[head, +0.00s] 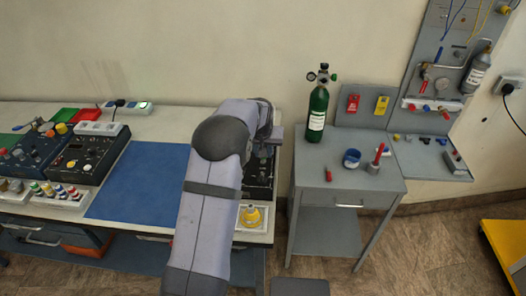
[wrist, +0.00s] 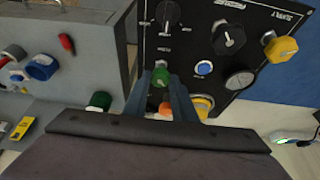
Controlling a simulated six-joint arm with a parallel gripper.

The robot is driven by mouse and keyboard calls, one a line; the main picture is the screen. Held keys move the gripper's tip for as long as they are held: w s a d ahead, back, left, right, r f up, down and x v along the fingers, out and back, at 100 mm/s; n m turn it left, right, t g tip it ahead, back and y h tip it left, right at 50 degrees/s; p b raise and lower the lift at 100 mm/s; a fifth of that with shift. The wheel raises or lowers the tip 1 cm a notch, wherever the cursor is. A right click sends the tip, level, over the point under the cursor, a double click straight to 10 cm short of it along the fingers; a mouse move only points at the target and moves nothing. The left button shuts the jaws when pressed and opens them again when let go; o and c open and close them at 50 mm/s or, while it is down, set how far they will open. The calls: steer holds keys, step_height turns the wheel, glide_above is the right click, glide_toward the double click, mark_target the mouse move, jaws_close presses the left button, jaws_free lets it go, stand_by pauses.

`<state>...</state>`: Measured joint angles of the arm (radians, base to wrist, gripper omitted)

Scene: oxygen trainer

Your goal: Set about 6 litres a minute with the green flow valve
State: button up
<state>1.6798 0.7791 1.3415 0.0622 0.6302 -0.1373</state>
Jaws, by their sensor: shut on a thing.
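The green flow valve (wrist: 162,77) is a small green knob on the black trainer panel (wrist: 190,40) in the wrist view. My gripper (wrist: 163,88) is shut on it, with one finger on each side. In the head view my arm covers much of the trainer panel (head: 258,188), and the grip on the valve cannot be made out there.
The panel also bears a black knob (wrist: 228,38), a yellow knob (wrist: 282,48) and a blue button (wrist: 204,67). A green cylinder (head: 317,112) stands on the grey cart (head: 335,185) to the right. A bare blue mat (head: 135,180) lies left of my arm.

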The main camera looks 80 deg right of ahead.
stand_by(0.4)
steer(key=o, duration=1)
steer(key=shift+o, duration=0.2)
steer(key=shift+r, duration=0.1)
steer(key=b+v, duration=0.2)
steer(key=v, duration=0.5)
steer(key=shift+b, duration=0.3)
steer(key=shift+a, duration=0.15)
